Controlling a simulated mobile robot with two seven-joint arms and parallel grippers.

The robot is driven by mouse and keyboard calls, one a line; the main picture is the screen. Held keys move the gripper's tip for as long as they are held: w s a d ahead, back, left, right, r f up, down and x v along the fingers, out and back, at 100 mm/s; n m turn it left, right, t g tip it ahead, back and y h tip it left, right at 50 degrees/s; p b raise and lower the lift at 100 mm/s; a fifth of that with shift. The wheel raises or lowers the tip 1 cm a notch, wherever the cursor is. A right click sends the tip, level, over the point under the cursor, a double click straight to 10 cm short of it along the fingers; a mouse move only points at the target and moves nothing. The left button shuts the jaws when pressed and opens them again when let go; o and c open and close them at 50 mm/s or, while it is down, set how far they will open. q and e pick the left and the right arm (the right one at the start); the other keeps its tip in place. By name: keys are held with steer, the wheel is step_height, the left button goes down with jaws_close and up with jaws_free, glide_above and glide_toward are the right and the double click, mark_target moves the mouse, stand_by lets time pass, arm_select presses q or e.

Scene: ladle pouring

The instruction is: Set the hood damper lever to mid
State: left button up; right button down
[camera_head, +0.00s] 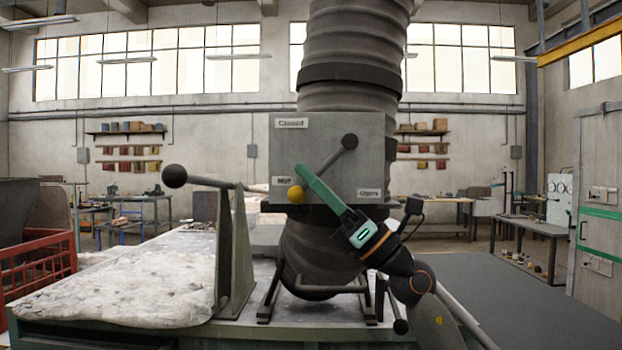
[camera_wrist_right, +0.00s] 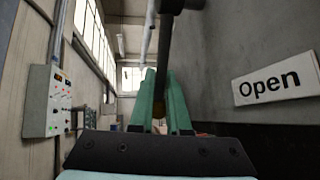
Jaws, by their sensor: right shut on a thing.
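The hood damper lever is a dark rod (camera_head: 333,160) running from a dark round hub (camera_head: 349,141) down and left to a yellow knob (camera_head: 296,194). The knob is just below and right of the "Mid" label (camera_head: 282,180). "Closed" (camera_head: 291,123) is above and "Open" (camera_head: 369,194) at lower right; "Open" also shows in the right wrist view (camera_wrist_right: 274,85). My right gripper (camera_head: 304,171) crosses the lever with its green fingers, hiding part of it. In the wrist view the gripper (camera_wrist_right: 160,82) is shut on the rod. My left gripper is not in view.
The grey hood box (camera_head: 330,160) sits beneath a thick ribbed duct (camera_head: 350,45). A stand (camera_head: 238,255) with a black-knobbed bar (camera_head: 174,176) is at left on the bench. A red crate (camera_head: 40,260) is at far left. Open floor lies at right.

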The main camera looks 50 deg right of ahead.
steer(key=c, duration=1.2)
jaws_free()
steer(key=shift+o, duration=0.2)
arm_select(q)
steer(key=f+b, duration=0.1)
steer(key=b, duration=0.1)
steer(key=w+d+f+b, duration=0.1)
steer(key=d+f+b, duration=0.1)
steer(key=b, duration=0.1)
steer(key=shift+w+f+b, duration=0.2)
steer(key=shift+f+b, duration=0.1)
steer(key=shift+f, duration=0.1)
arm_select(e)
steer(key=v, duration=1.2)
steer(key=shift+f, duration=0.2)
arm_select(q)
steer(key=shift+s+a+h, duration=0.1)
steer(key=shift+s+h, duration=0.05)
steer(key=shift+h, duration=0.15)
arm_select(e)
steer(key=shift+s, duration=0.15)
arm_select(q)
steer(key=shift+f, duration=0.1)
